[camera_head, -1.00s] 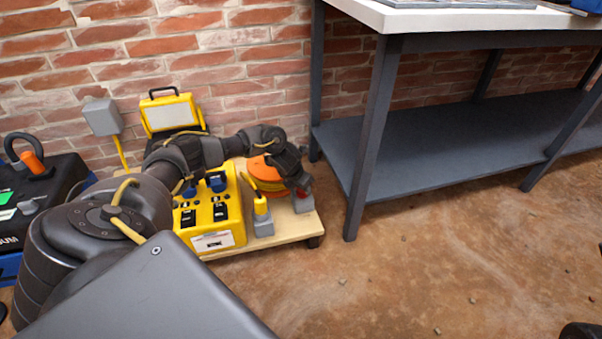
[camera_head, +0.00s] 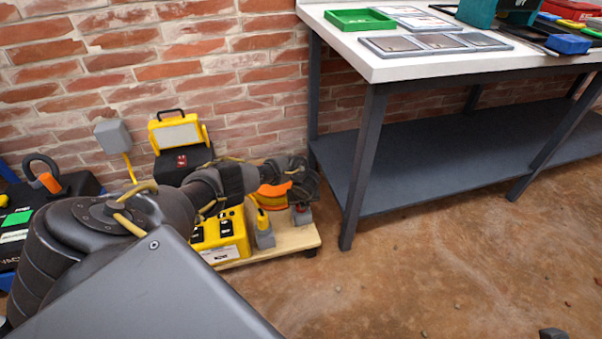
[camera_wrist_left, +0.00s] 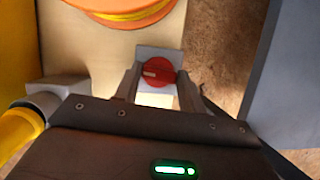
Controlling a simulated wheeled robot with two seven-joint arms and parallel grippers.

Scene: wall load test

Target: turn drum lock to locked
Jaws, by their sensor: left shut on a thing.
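The drum lock is a red round knob (camera_wrist_left: 158,72) with a pale mark pointing left, on a grey block. In the head view the lock (camera_head: 301,214) sits at the right front of a wooden board (camera_head: 272,247), partly hidden by my gripper. The orange drum (camera_head: 271,194) with yellow cable stands just behind it; its edge also shows at the top of the wrist view (camera_wrist_left: 125,10). My left gripper (camera_wrist_left: 157,88) is shut on the knob, one finger on each side. In the head view the left gripper (camera_head: 302,203) reaches down over the lock.
A yellow box with sockets (camera_head: 222,240) and a grey post with a yellow lever (camera_head: 264,230) stand left of the lock. A workbench leg (camera_head: 358,180) rises close on the right. A yellow work lamp (camera_head: 178,134) is behind by the brick wall. Floor in front is clear.

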